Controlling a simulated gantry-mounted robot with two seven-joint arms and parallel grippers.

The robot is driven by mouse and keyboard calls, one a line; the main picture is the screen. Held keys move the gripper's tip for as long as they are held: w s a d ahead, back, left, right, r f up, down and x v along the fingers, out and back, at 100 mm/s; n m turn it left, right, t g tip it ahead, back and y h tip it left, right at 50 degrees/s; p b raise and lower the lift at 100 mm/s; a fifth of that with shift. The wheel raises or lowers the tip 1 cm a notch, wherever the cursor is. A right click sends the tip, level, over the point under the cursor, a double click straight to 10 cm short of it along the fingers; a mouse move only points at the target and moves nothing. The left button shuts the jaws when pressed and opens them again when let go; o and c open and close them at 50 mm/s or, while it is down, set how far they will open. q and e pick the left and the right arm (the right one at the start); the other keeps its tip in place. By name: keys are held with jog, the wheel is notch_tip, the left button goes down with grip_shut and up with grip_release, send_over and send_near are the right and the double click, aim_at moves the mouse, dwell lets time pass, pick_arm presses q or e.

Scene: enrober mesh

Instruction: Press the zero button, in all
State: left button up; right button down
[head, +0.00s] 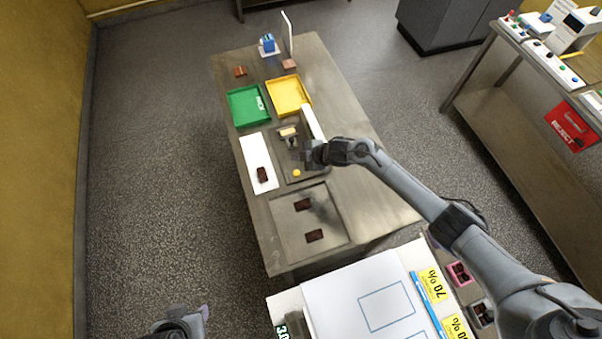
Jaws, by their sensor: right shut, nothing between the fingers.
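My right gripper (305,154) is shut and empty. It is over the dark grey unit (318,172) in the middle of the steel table. A round yellow button (296,173) is on this unit, just below the gripper in the picture and apart from it. No label on it can be read, so I cannot tell if it is the zero button. A small cream-topped piece (288,131) is just above the gripper. My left gripper (192,319) is at the bottom edge, away from the table, partly cut off; its jaws do not show clearly.
The steel table (345,108) holds a green tray (231,107), a yellow tray (306,101), a white board (252,150) with a brown piece (262,174), and a grey plate (335,226) with two brown pieces. A white upright strip (312,122) stands beside the gripper. A green digital display (283,331) is at bottom.

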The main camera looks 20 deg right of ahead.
jog(key=shift+f, duration=0.15)
jog(key=b, duration=0.7)
send_over(299, 174)
notch_tip(299, 174, down, 7)
jog(key=shift+f, duration=0.65)
jog(key=shift+f+b, duration=0.15)
jog(key=shift+b, duration=0.25)
dwell(0.7)
dwell(0.4)
jog(key=shift+f+b, duration=0.35)
jog(key=shift+f, duration=0.1)
